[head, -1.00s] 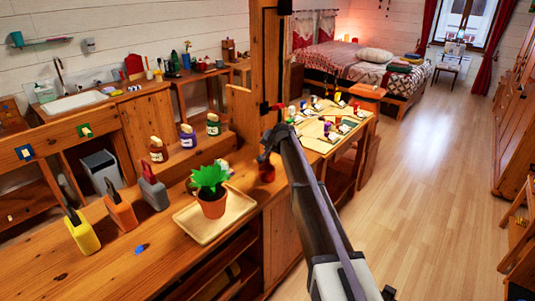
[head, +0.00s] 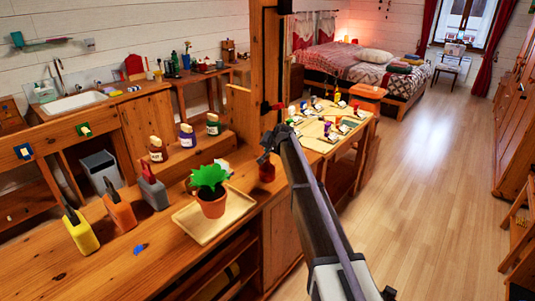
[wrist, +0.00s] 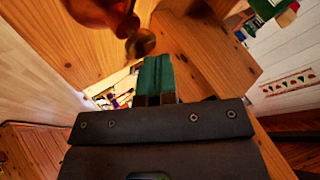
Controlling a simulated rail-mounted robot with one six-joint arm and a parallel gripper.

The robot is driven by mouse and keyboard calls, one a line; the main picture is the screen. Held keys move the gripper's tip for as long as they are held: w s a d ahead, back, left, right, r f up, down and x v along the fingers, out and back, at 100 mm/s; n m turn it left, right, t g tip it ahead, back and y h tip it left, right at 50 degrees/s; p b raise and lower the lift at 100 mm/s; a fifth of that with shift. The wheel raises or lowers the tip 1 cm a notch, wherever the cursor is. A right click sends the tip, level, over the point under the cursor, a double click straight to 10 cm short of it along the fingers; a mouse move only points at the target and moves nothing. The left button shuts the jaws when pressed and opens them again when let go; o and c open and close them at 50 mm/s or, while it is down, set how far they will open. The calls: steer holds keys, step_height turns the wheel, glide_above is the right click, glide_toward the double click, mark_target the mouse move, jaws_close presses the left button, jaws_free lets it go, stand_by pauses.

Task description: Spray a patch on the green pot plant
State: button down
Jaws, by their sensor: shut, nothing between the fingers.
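The green pot plant (head: 208,178), in an orange pot, stands upright on a pale tray (head: 236,214) on the wooden counter. My gripper (head: 266,150) is to the right of the plant and apart from it. In the wrist view its green fingers (wrist: 156,75) are together, with nothing seen between them. A small red-brown glass bottle (head: 267,173) stands on the counter just below my gripper. A red-brown glassy thing, probably this bottle, shows close to the fingers in the wrist view (wrist: 100,14); contact cannot be told.
A small blue thing (head: 140,249) lies in front. Labelled bottles (head: 187,136) stand on a raised ledge behind. The floor at right is clear.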

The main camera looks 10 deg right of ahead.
steer(key=shift+r+p, duration=0.35)
steer(key=shift+r, duration=0.05)
step_height(320, 180, up, 6)
steer(key=p, duration=0.6)
